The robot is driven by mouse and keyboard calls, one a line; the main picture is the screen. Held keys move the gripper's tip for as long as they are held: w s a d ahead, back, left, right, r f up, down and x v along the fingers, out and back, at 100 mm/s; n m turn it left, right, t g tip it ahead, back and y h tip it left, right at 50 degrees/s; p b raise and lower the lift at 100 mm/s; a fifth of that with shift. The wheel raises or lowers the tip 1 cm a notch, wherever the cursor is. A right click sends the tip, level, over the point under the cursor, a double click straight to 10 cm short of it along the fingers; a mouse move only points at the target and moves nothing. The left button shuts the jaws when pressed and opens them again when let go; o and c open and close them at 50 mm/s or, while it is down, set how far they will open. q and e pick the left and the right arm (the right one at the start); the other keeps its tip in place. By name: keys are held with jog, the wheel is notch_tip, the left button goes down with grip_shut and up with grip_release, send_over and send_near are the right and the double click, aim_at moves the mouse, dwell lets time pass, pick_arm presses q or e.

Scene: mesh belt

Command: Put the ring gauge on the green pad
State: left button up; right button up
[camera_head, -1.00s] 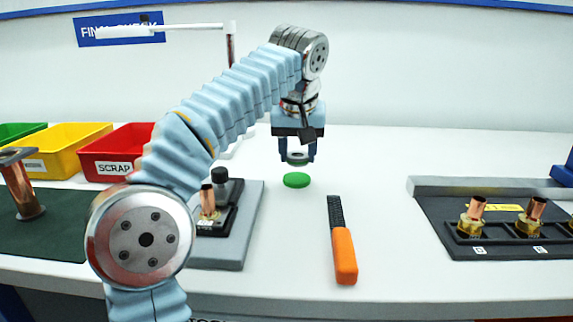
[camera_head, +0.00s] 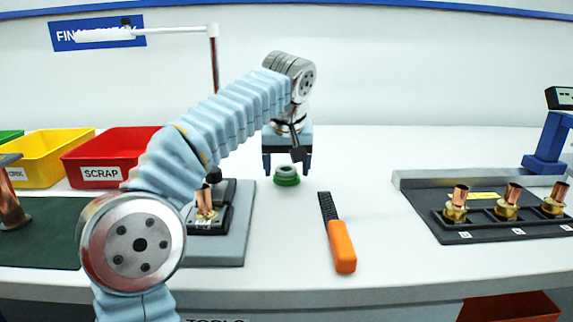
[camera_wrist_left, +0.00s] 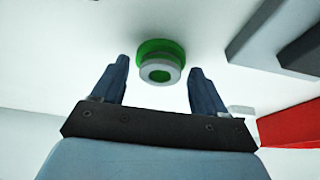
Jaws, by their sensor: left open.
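The ring gauge (camera_head: 287,171), a small grey ring with a hole, rests on the round green pad (camera_head: 287,182) on the white table. In the left wrist view the ring gauge (camera_wrist_left: 160,67) lies over the green pad (camera_wrist_left: 146,50), with green showing around one side and through its hole. My left gripper (camera_head: 287,172) points down at it. Its fingers are apart, one on each side of the ring, and do not appear to touch it; in the left wrist view the fingertips (camera_wrist_left: 160,65) flank it with gaps. My right gripper is not in view.
An orange-handled file (camera_head: 341,245) lies right of the pad. A grey fixture (camera_head: 230,245) stands to the left, partly behind my arm. A black tray (camera_head: 480,233) with several copper-and-brass fittings is at the right. Red (camera_head: 90,157) and yellow bins stand at the left.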

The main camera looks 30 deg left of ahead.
pick_arm(q)
jog(key=v, duration=1.2)
jog(key=shift+r+p, duration=0.15)
jog(key=shift+p, duration=0.15)
